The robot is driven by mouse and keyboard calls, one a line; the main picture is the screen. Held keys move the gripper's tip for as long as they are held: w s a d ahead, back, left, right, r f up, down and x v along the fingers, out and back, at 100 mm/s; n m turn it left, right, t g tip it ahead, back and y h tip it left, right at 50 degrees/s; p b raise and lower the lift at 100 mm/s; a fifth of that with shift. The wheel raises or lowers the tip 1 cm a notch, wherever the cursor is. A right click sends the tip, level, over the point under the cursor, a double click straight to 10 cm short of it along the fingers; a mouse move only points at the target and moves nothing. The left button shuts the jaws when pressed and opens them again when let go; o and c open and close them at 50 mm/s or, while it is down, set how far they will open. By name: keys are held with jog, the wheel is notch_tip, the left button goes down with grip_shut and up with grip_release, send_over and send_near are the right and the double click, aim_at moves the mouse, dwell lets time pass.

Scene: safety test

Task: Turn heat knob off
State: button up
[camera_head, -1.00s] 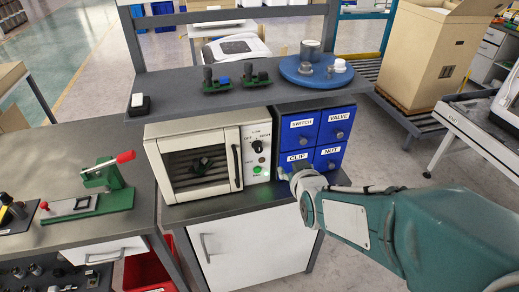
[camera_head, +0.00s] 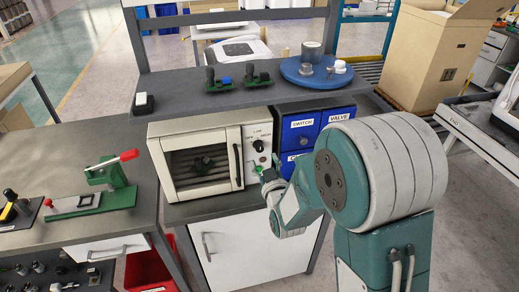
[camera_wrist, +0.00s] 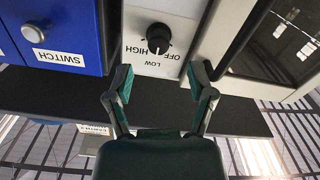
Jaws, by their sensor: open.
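The black round heat knob (camera_head: 258,145) is on the pale control panel of the oven (camera_head: 195,158), right of its dark window and handle. In the wrist view the knob (camera_wrist: 158,38) shows beyond the fingertips, roughly centred between them, with OFF and LOW printed on the panel beside it. My gripper (camera_wrist: 160,90) is open and empty, its two green-padded fingers apart and not touching the knob. In the head view my gripper (camera_head: 264,178) is in front of the lower panel, below the knob. The exact setting of the knob is hard to tell.
A blue drawer unit (camera_head: 313,127) stands right of the oven, partly hidden by my arm. A dark shelf (camera_head: 180,108) hangs over the oven with boards and a blue round tray (camera_head: 316,77) on it. A green-based press with a red handle (camera_head: 110,185) stands at left.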

aim_at(260, 150)
jog(key=x, duration=0.5)
jog(key=shift+w+a, duration=0.1)
jog(key=shift+w, duration=0.3)
grip_shut()
